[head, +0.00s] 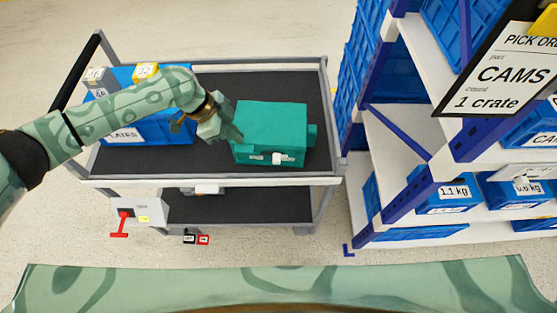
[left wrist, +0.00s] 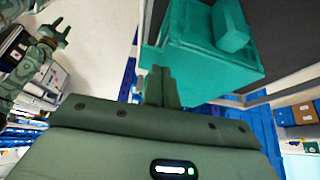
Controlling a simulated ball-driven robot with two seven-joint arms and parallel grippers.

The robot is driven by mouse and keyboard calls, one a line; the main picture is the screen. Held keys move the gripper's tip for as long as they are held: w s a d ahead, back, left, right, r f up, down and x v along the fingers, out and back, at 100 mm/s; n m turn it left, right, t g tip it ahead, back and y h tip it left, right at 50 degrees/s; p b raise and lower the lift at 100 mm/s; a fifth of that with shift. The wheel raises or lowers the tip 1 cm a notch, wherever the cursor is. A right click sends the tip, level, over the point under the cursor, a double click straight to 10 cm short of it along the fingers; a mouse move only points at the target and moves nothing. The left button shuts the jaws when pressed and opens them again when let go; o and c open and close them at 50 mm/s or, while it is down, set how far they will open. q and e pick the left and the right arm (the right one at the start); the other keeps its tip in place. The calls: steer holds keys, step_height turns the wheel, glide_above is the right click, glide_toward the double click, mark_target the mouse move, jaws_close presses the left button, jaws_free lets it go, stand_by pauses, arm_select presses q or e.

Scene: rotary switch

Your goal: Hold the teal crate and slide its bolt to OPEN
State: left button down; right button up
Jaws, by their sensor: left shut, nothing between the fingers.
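The teal crate (head: 270,120) sits on the cart's top shelf, right of centre. A small white bolt knob (head: 277,158) is on its front face, between two small labels too small to read. My left gripper (head: 236,137) is shut and empty at the crate's left side; I cannot tell if it touches. In the left wrist view its fingers (left wrist: 158,86) are together just below the crate (left wrist: 190,50), and the bolt is not visible. My right gripper (left wrist: 50,34) appears at the upper left of the left wrist view, away from the crate; its jaws are unclear.
The grey cart (head: 210,181) has a dark mat. A blue crate (head: 170,132) stands at its left, behind my left arm. A shelf rack (head: 390,130) with blue bins stands close on the right. An order sign (head: 505,75) hangs at upper right. Mat beyond the crate is clear.

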steer(key=shift+f, duration=0.15)
stand_by(0.5)
steer(key=shift+s+f+b, duration=0.1)
steer(key=shift+f+b, duration=0.05)
steer(key=shift+b, duration=0.15)
steer(key=shift+o, duration=0.2)
stand_by(0.3)
